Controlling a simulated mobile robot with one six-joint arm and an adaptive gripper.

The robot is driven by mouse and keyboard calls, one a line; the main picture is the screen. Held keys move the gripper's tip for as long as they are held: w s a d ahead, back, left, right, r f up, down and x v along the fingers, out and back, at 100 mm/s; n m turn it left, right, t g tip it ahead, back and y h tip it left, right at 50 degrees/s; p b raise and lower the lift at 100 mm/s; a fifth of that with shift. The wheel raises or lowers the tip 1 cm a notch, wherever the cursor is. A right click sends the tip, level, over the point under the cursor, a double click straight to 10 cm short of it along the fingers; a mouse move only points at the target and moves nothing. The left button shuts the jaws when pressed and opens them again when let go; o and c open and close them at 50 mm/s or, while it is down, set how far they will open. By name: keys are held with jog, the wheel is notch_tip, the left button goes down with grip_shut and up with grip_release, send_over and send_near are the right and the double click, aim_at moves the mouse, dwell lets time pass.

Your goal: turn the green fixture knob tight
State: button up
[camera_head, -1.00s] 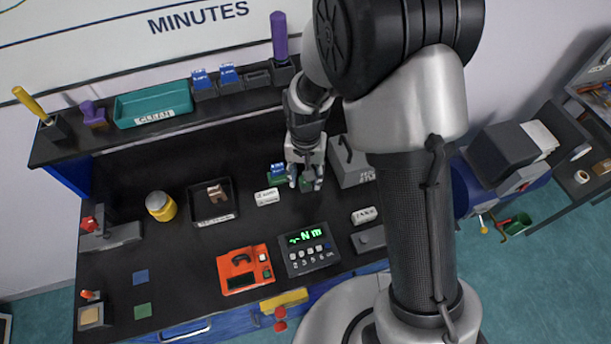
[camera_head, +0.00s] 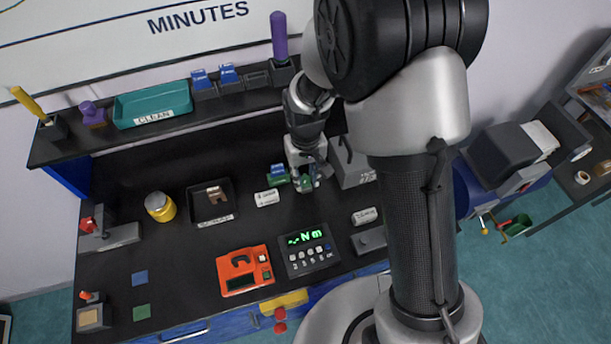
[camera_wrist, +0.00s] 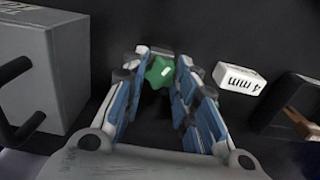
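The green fixture knob (camera_wrist: 160,72) is star-shaped and sits between my fingertips in the wrist view. In the head view the knob (camera_head: 305,182) is partly hidden by my fingers. My gripper (camera_wrist: 162,66) points down over it, with one finger on each side. Both fingertips appear to touch the knob's edges, so the gripper looks shut on it. A green part (camera_head: 278,180) with a blue piece behind it stands just left of my gripper in the head view. The fixture under the knob is mostly hidden.
A grey box with a handle (camera_head: 352,165) stands close to the right of my gripper. A white "4 mm" block (camera_wrist: 238,78) lies near my fingers. A black tray (camera_head: 228,213), torque display (camera_head: 306,250) and orange device (camera_head: 244,270) are on the bench.

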jog(key=c, duration=0.5)
jog(key=m, duration=0.4)
jog(key=shift+m, duration=0.3)
jog(key=shift+m, duration=0.5)
jog(key=m, duration=0.3)
jog(key=shift+m+b, duration=0.3)
jog(key=shift+m, duration=1)
jog(key=m, duration=0.2)
jog(key=shift+m, duration=0.3)
